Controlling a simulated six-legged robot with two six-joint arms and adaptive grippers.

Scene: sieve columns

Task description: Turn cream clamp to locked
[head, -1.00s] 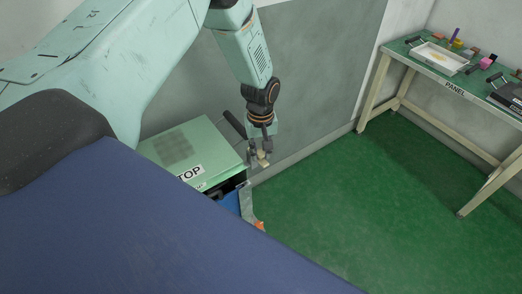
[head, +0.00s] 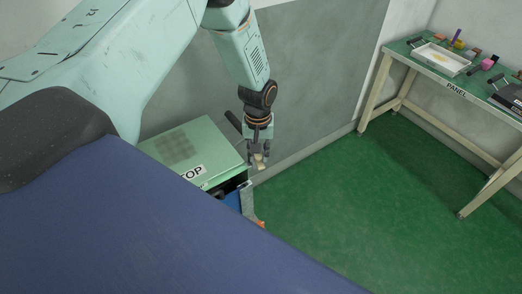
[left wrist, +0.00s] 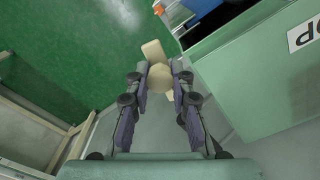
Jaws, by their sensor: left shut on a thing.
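The cream clamp (head: 260,164) shows as a small pale piece beside the right front corner of the green box (head: 205,150) in the head view. In the left wrist view the cream clamp (left wrist: 154,52) shows a flat lever pointing up and slightly left, with a rounded part between the fingers. My left gripper (head: 258,155) points down and is shut on it; its two fingers (left wrist: 162,78) flank the rounded part in the left wrist view. The clamp's mount is hidden, and I cannot tell whether it is locked. My right gripper is not in view.
The green box bears a label ending in "TOP", with a blue part (head: 232,200) and an orange part (head: 260,224) near its front. A grey wall is behind. A bench labelled PANEL (head: 432,75) with several items stands right. Green floor between is clear.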

